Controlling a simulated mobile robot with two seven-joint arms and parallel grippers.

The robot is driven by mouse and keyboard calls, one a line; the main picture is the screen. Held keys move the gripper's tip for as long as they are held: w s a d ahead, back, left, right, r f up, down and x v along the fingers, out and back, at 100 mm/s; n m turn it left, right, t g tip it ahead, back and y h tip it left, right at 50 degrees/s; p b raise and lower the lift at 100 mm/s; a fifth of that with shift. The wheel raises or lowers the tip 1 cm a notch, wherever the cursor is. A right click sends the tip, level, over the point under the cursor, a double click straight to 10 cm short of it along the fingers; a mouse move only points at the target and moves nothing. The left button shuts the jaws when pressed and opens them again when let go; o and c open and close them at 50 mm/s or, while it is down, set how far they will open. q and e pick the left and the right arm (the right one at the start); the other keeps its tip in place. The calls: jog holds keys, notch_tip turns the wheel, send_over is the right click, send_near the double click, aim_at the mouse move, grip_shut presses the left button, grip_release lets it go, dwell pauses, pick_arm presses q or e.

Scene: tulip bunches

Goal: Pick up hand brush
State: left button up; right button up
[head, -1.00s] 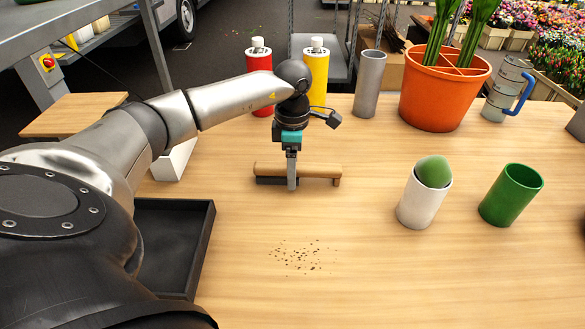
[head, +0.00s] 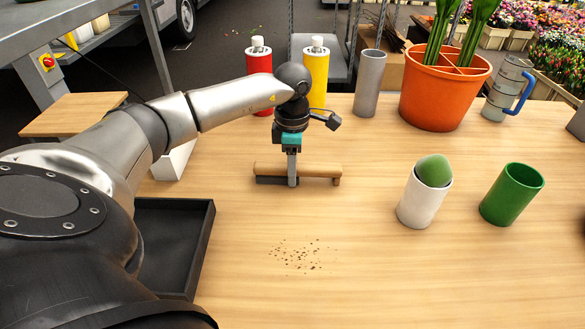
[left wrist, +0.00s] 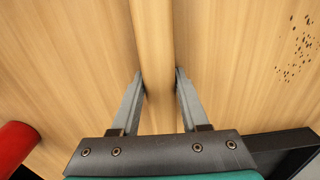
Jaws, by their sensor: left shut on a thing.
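The hand brush (head: 320,171) lies on the wooden table, with a light wooden handle bar running left to right and a dark strip low at its left. My left gripper (head: 292,182) points straight down at the middle of the brush and is shut on it. In the left wrist view the brush handle (left wrist: 154,50) runs between the two fingers of the left gripper (left wrist: 159,76). The brush still appears to rest at table level. My right gripper is not in view.
Dark crumbs (head: 297,255) lie in front of the brush. A black tray (head: 205,235) is at the left. A white cup (head: 418,208) with a green object and a green cup (head: 511,196) stand right. Red (head: 259,62) and yellow (head: 316,75) bottles stand behind.

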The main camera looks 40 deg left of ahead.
pick_arm(q)
grip_shut()
jog(key=shift+r, duration=0.55)
notch_tip(320, 180, up, 8)
jog(key=p, duration=0.2)
jog(key=shift+p, duration=0.4)
jog(key=shift+r, duration=0.5)
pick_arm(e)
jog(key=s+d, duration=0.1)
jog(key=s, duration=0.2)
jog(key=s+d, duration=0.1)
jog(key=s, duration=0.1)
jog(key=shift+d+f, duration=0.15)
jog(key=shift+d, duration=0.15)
